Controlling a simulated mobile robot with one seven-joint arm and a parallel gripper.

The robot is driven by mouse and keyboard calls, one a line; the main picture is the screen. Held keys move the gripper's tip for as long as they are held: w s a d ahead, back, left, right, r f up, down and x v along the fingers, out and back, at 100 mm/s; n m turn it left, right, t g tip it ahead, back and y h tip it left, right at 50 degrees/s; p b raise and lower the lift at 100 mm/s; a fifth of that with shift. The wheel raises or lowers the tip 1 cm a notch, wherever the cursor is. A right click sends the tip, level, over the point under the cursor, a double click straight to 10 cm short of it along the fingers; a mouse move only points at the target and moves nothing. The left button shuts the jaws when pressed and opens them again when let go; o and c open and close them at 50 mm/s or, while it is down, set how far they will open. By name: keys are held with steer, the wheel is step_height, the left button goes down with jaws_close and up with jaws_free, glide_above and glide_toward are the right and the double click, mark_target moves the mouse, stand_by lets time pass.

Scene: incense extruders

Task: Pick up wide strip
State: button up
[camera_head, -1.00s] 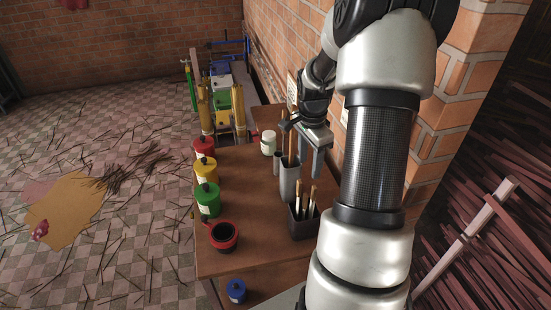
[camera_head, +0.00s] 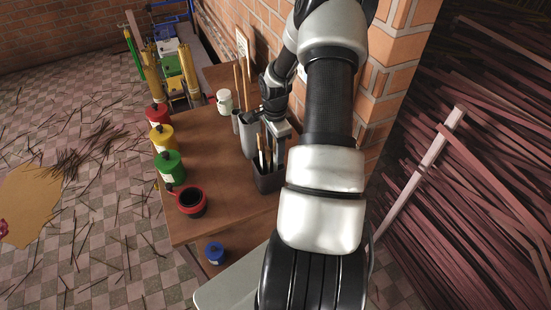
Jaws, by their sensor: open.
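I cannot tell for certain which thing is the wide strip. Tall thin brown sticks (camera_head: 246,78) stand upright in a grey holder (camera_head: 248,140) on the wooden table. Shorter brush-like sticks (camera_head: 261,150) stand in a dark square box (camera_head: 268,182) just in front of it. My gripper (camera_head: 276,152) is open and points down beside the short sticks, over the back right part of the dark box. My arm covers the table's right side, and I see nothing clearly held between the fingers.
Red (camera_head: 158,114), yellow (camera_head: 163,137) and green (camera_head: 170,166) jars line the left edge of the table (camera_head: 212,160). A red-rimmed dark pot (camera_head: 191,202) and a white jar (camera_head: 225,102) also stand there. A brick wall (camera_head: 385,90) bounds the right. The table's middle is clear.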

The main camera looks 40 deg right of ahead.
step_height(320, 180, down, 5)
steer(key=shift+w+d+b, duration=0.1)
steer(key=shift+b, duration=0.9)
steer(key=c, duration=1.1)
